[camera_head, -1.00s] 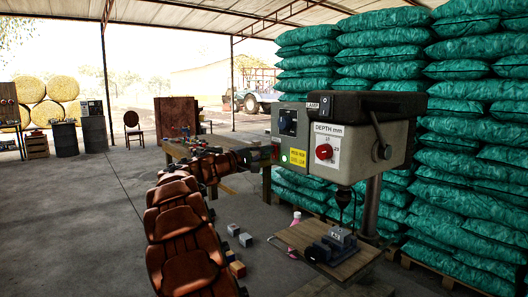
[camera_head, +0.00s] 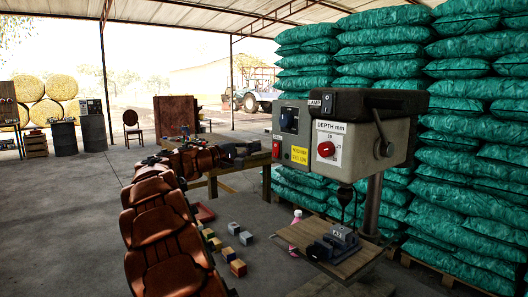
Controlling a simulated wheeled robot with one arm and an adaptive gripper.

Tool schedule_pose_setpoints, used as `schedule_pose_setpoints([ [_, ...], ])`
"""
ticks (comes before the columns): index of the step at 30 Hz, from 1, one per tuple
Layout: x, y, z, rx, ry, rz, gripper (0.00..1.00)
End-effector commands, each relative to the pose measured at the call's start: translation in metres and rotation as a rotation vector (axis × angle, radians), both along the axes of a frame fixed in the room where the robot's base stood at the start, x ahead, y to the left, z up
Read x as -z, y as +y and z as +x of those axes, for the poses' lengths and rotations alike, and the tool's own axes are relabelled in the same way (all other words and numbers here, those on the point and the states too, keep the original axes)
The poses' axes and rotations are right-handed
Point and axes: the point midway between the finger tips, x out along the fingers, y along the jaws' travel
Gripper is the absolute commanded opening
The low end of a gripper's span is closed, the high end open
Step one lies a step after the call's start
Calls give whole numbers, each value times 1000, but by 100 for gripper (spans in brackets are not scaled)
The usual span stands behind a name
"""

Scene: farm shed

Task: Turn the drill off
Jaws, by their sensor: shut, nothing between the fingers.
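The drill press (camera_head: 345,145) stands at the right, with a grey head, a black top cover and a red depth knob. No green light shows on this face. My gripper (camera_head: 256,148) is shut and empty, just left of the red button, with a small gap seeming to lie between them. Its fingertips are small and dark, so exact contact is hard to tell.
A wooden workbench (camera_head: 226,165) stands behind my gripper. A vise (camera_head: 334,242) sits on the drill's wooden table (camera_head: 350,262). Stacked green sacks (camera_head: 465,150) fill the right side.

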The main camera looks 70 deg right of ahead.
Motion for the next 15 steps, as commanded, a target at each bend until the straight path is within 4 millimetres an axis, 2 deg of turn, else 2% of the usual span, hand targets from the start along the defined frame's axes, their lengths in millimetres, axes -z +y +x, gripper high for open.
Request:
schedule_pose_setpoints([
  [6,-6,38,21,0,-2,-5,0],
  [15,-11,67,36,4,-2,-2,0],
])
